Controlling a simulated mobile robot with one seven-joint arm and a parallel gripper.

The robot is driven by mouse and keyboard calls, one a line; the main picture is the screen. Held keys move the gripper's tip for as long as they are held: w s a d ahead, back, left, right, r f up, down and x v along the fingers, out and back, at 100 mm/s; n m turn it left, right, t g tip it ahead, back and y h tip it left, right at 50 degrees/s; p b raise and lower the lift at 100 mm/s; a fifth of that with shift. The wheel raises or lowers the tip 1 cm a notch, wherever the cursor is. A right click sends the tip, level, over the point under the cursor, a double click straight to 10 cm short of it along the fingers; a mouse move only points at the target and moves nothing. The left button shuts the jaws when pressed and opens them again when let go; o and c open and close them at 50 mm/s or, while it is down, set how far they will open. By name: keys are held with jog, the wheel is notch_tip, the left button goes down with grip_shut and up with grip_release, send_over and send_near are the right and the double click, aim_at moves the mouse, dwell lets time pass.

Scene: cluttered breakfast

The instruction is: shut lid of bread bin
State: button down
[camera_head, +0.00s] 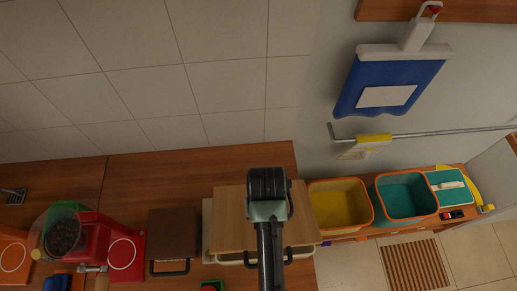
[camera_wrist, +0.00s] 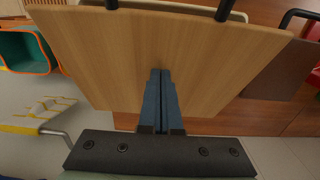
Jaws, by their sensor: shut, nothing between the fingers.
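The bread bin has a light wooden lid (camera_head: 231,218) at the bottom middle of the head view, with a cream body (camera_head: 207,232) showing along its left and lower edges. The lid's flat wooden face (camera_wrist: 215,60) fills much of the wrist view, and two black handle posts (camera_wrist: 221,10) show at its top edge. The lid looks raised from the body, but its exact angle is unclear. My gripper (camera_wrist: 162,75) is shut and empty, its fingers over the lid's face; contact cannot be told. In the head view, my arm covers part of the lid and hides the fingertips.
A brown box with a black handle (camera_head: 173,235) stands left of the bin, beside a red grinder (camera_head: 90,240). A yellow-lined tub (camera_head: 340,204) and a teal-lined tub (camera_head: 405,196) stand close on the right. The counter (camera_head: 150,178) behind is clear; a tiled wall rises beyond.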

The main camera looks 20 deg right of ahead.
jog(key=shift+s+a+f+b, duration=0.1)
jog(key=shift+s+f+b, duration=0.1)
jog(key=shift+s+f, duration=0.3)
jog(key=shift+s+f+b, duration=0.15)
jog(key=shift+f, duration=0.5)
jog(key=shift+s+a+f+b, duration=0.1)
jog(key=shift+s+f+b, duration=0.15)
jog(key=shift+f, duration=0.4)
jog(key=shift+s+f+b, duration=0.15)
jog(key=shift+f+b, duration=0.2)
jog(key=shift+f, duration=0.25)
notch_tip(320, 180, up, 7)
jog(key=p, duration=0.8)
jog(key=shift+f, duration=0.15)
jog(key=shift+r, duration=0.9)
